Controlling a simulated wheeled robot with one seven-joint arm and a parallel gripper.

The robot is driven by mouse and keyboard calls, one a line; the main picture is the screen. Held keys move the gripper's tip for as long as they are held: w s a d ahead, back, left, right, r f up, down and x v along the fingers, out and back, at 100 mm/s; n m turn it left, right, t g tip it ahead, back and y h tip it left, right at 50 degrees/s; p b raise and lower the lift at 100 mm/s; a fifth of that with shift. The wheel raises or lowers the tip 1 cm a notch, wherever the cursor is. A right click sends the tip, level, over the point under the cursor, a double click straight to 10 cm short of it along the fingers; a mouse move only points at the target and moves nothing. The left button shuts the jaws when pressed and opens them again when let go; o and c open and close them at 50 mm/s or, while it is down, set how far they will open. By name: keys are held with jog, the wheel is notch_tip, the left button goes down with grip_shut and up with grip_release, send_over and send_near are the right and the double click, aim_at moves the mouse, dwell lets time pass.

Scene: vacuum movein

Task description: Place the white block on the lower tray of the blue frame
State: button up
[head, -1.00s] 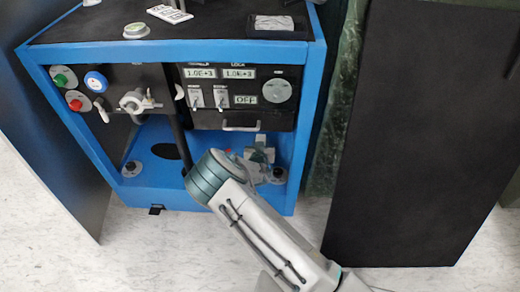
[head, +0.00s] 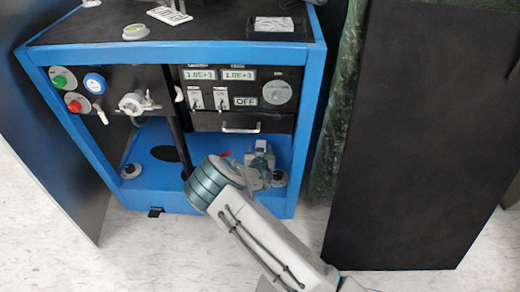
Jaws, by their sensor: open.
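The blue frame (head: 172,52) stands at the upper left, with its lower tray (head: 150,190) near the floor. My arm comes in from the lower right and bends over the tray's front edge. My gripper (head: 261,156) is over the right part of the lower tray, below the drawer handle. It is open, but its fingers are small and partly hidden behind my wrist. I cannot make out a plain white block on the tray; my arm hides part of it. A flat white piece with dark markings (head: 169,15) lies on the frame's top.
A control panel (head: 235,90) with a handled drawer (head: 240,127) hangs above the tray's right half. A valve (head: 136,103) and buttons are on the left. Dark panels stand to the left (head: 50,150) and right (head: 420,140). The tray's left part is mostly clear.

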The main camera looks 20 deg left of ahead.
jog(key=p+v, duration=0.5)
jog(key=v, duration=0.6)
jog(key=shift+s, duration=0.25)
jog(key=shift+d, duration=0.1)
